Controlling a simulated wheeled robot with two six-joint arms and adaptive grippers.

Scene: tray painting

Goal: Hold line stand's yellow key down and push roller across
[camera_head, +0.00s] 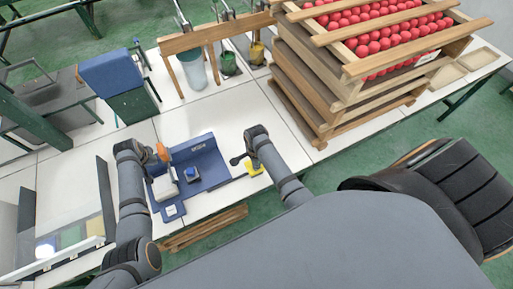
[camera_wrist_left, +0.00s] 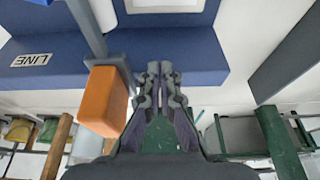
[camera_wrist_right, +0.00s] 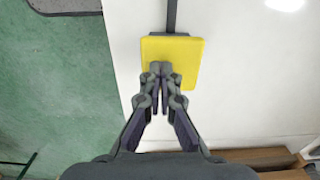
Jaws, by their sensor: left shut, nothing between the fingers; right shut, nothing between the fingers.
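The blue line stand (camera_head: 212,166) sits on the white table; its LINE label shows in the left wrist view (camera_wrist_left: 32,60). The yellow key (camera_head: 254,169) is at the end of a dark lever on the stand's right. My right gripper (camera_wrist_right: 161,70) is shut and empty, its fingertips over the key's near edge; whether they press it I cannot tell. The roller's orange block (camera_head: 162,152) is at the stand's left, on a grey bar. My left gripper (camera_wrist_left: 160,72) is shut and empty, just beside the orange block (camera_wrist_left: 105,100). The roller's far part is hidden.
Stacked wooden trays of red balls (camera_head: 345,60) stand at the back right. A wooden rack (camera_head: 205,38) with pots is behind. A dark panel (camera_head: 106,198) stands left of my left arm.

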